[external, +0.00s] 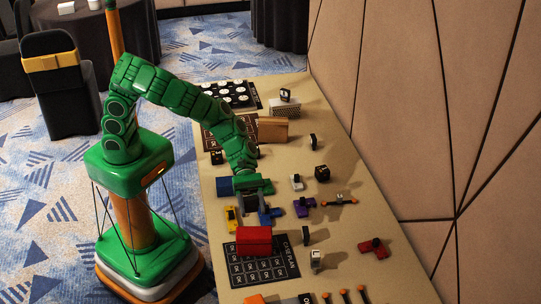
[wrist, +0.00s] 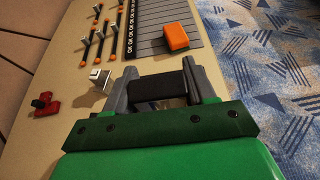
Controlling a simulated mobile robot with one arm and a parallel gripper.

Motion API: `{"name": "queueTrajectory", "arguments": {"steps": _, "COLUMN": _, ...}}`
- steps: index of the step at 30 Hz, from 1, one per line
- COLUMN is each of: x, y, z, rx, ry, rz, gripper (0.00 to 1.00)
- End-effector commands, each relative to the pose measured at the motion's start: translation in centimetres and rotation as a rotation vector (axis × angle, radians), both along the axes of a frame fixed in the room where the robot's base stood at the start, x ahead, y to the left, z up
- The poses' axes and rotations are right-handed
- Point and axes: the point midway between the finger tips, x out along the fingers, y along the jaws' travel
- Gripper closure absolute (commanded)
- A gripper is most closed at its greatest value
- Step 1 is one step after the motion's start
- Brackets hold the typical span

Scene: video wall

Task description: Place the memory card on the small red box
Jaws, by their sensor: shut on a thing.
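My gripper (external: 252,207) is above the table, just behind the small red box (external: 253,240) in the external view. In the wrist view my gripper (wrist: 158,88) is shut on a dark, flat-faced thing, apparently the memory card (wrist: 157,87). In the external view the card (external: 251,203) is a small dark shape between the fingers, apart from the red box. In the wrist view the red box does not show; the gripper and card block much of the view below.
A yellow piece (external: 231,219), a blue piece (external: 268,216) and a purple piece (external: 304,206) lie close around my gripper. A black upright piece (external: 306,235) and a white-grey block (external: 316,260) stand right of the mat. An orange block (wrist: 176,36) lies farther along the table.

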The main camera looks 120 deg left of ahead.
Motion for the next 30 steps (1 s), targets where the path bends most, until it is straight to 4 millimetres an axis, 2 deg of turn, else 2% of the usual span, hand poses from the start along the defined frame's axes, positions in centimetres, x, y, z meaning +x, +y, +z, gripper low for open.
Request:
{"name": "queueTrajectory", "arguments": {"steps": 6, "x": 0.0, "y": 0.0, "z": -2.4, "rx": -0.001, "ry": 0.004, "rz": 0.002, "gripper": 0.74}}
{"name": "queueTrajectory", "arguments": {"steps": 16, "x": 0.0, "y": 0.1, "z": -3.6, "rx": -0.001, "ry": 0.002, "rz": 0.003, "gripper": 0.74}}
{"name": "queueTrajectory", "arguments": {"steps": 25, "x": 0.0, "y": 0.0, "z": -6.3, "rx": -0.002, "ry": 0.004, "rz": 0.003, "gripper": 0.74}}
{"name": "queueTrajectory", "arguments": {"steps": 30, "x": 0.0, "y": 0.1, "z": -6.5, "rx": 0.000, "ry": 0.000, "rz": 0.002, "gripper": 0.74}}
